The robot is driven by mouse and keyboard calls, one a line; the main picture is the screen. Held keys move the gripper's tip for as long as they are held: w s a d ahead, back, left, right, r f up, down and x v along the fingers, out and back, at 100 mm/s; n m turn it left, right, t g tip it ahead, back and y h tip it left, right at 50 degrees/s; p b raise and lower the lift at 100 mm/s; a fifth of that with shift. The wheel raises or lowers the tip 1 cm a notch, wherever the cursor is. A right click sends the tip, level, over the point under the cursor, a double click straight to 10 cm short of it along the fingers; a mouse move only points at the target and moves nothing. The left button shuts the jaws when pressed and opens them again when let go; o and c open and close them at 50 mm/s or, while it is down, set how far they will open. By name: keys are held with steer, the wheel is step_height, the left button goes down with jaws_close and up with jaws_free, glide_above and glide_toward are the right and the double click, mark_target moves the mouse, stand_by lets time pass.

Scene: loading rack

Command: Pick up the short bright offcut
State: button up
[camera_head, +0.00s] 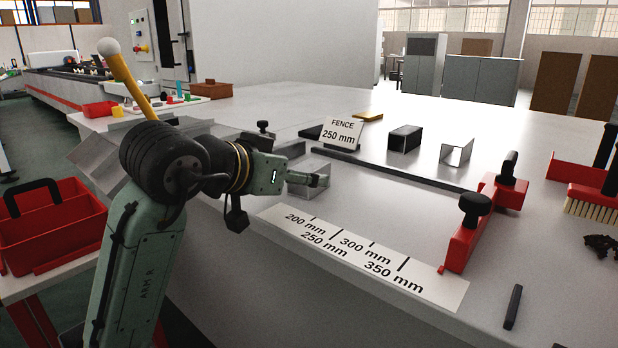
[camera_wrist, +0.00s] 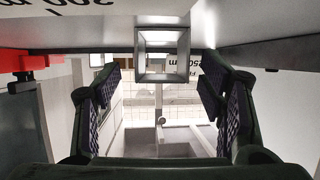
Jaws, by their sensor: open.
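A short bright square metal tube (camera_wrist: 162,77) shows end-on in the wrist view, above and between the two fingers. Its hollow end faces the camera. In the head view this piece (camera_head: 309,164) lies on the grey table, partly hidden behind my gripper (camera_head: 322,177). The jaws are open, with a clear gap between the dark ridged pads in the wrist view (camera_wrist: 160,105). I see no contact between fingers and tube. Another bright tube (camera_head: 457,152) and a dark tube (camera_head: 405,138) stand farther back beyond the fence rail.
A long dark rail (camera_head: 400,172) and a fence sign (camera_head: 342,132) lie behind the gripper. A red clamp (camera_head: 470,232) with black knobs is to the right. A scale strip (camera_head: 360,258) lies in front. A black pen-like bar (camera_head: 513,307) is at front right.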

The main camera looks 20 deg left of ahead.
mark_target(309, 171)
steer(key=x, duration=0.4)
steer(key=shift+w+r, duration=0.25)
steer(key=shift+w, duration=0.05)
steer(key=shift+c, duration=0.3)
steer(key=c, duration=1.2)
